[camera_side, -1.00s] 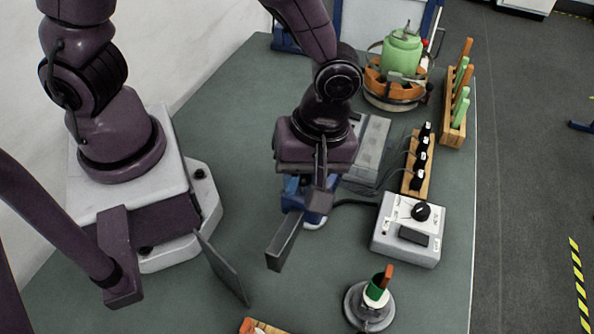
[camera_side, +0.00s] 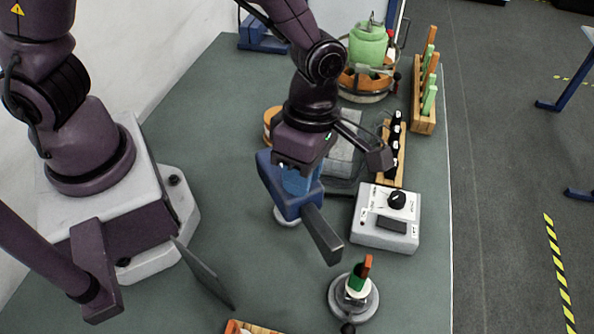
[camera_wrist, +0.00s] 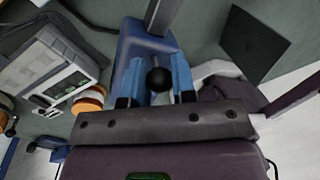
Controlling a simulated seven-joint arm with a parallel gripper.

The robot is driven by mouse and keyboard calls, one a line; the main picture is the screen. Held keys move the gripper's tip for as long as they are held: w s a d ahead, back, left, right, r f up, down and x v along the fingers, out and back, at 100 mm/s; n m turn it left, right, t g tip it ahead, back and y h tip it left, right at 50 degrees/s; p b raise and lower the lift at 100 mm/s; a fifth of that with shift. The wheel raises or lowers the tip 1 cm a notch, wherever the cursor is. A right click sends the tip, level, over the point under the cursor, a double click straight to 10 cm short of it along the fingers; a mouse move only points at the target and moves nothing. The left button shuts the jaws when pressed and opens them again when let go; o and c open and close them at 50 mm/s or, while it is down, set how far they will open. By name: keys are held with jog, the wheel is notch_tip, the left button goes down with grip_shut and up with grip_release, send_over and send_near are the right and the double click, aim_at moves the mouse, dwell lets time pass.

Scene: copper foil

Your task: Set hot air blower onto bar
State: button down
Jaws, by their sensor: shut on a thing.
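My gripper (camera_side: 299,177) is over the middle of the table, shut on a blue body (camera_side: 279,192) with a long flat grey arm, which I take to be the hot air blower. In the side view the grey arm (camera_side: 322,235) points down and right. In the wrist view the blue body (camera_wrist: 133,50) lies between and beyond my gripper's fingers (camera_wrist: 155,88), with a black round knob (camera_wrist: 158,79) between them. A pale round piece (camera_side: 287,219) shows below it; I cannot tell whether they touch. I cannot tell which thing is the bar.
A grey control box (camera_side: 386,222) stands at right, and a round stand (camera_side: 340,303) with green and orange handles is in front. A thin dark plate (camera_side: 204,273) rises at front left. Wooden racks (camera_side: 424,112) and a green pot (camera_side: 367,46) are behind.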

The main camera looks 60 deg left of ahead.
jog(key=shift+w+r+n, duration=0.1)
jog(key=shift+w+n, duration=0.15)
jog(key=shift+n, duration=0.15)
jog(key=c, duration=0.9)
grip_release()
jog(key=shift+c, duration=0.2)
notch_tip(320, 180, up, 13)
jog(key=w+a, duration=0.1)
jog(key=w, duration=0.1)
jog(key=shift+a, duration=0.25)
jog(key=shift+f, duration=0.2)
